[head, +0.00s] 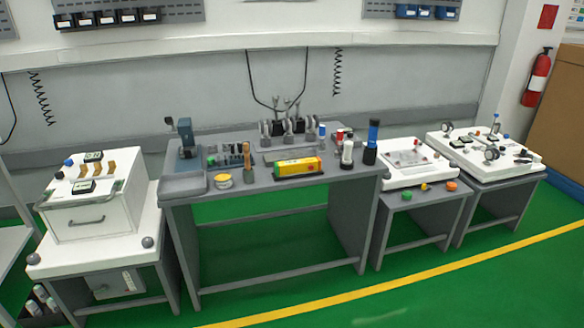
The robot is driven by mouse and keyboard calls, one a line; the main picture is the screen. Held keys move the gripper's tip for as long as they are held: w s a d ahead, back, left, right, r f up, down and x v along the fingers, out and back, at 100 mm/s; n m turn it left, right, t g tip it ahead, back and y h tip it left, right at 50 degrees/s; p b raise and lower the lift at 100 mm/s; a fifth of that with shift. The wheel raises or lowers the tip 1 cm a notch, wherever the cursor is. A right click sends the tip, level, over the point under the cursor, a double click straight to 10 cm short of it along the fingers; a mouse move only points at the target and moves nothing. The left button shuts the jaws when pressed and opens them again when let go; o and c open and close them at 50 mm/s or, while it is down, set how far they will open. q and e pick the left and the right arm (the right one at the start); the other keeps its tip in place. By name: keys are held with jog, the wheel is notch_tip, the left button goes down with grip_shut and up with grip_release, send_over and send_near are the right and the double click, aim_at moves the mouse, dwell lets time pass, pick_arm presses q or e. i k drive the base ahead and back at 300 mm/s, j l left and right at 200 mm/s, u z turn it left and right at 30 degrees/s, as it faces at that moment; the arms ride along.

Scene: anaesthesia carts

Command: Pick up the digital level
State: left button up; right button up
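A yellow bar-shaped tool with green and red parts (298,167), which looks like the digital level, lies flat near the front edge of the grey middle table (270,197). Its long side runs roughly along that edge, and a dark strip shows along its lower front. It is too small to read any display. Neither of my grippers shows in the head view, and nothing touches the level except what it lies on.
A wooden-handled tool (247,162) and a yellow round tin (223,181) stand left of the level. Green floor (300,285) in front of the table is clear.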

aim_at(297, 167)
jog(key=i+z, duration=0.1)
jog(key=i, duration=0.35)
jog(key=i+j+z, duration=0.15)
jog(key=i, duration=0.35)
jog(key=i+j+z, duration=0.1)
jog(key=i, duration=0.35)
jog(key=i+j+z, duration=0.1)
jog(key=i+j, duration=0.15)
jog(key=i, duration=0.2)
jog(key=i+j+z, duration=0.1)
jog(key=i, duration=0.35)
jog(key=j, duration=0.1)
